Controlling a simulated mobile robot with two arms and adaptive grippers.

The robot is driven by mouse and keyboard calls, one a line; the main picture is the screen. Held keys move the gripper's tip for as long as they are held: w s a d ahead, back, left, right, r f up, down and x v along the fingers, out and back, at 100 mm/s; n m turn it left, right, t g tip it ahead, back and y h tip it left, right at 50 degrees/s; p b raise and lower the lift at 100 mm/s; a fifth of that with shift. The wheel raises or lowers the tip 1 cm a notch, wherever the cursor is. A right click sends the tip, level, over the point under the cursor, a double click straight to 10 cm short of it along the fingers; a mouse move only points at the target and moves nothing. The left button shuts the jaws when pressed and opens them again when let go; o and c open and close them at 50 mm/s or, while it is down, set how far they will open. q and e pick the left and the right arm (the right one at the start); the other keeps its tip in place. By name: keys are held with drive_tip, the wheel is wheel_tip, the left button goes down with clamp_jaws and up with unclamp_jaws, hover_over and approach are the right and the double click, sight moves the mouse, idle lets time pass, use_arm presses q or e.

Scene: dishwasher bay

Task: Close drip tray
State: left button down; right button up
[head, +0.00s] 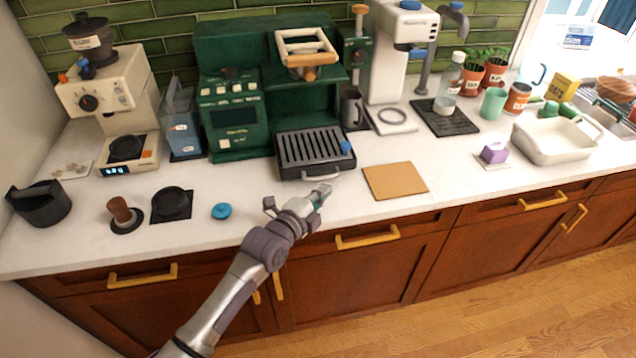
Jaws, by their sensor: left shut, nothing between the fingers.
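The drip tray (312,147) is a dark slatted tray at the base of the green coffee machine (233,112). It sticks out toward the counter's front, with a light handle (321,177) on its front face. My left gripper (322,190) is shut and empty, just in front of the tray and close to the handle. I cannot tell whether it touches the handle. My right gripper is not in view.
A cork mat (395,181) lies right of the tray. A blue round item (221,211) and a tamper (123,214) lie to the left. A metal pitcher (352,107) stands behind the tray's right side. The counter just left of the tray is clear.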

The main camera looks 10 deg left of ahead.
sight(325, 178)
use_arm(q)
drive_tip(key=shift+w+a+f, duration=0.2)
drive_tip(key=shift+w+a, duration=0.2)
drive_tip(key=shift+w, duration=0.35)
drive_tip(key=shift+w+a+f, duration=0.15)
drive_tip(key=shift+w+a, duration=0.2)
drive_tip(key=shift+w, duration=0.35)
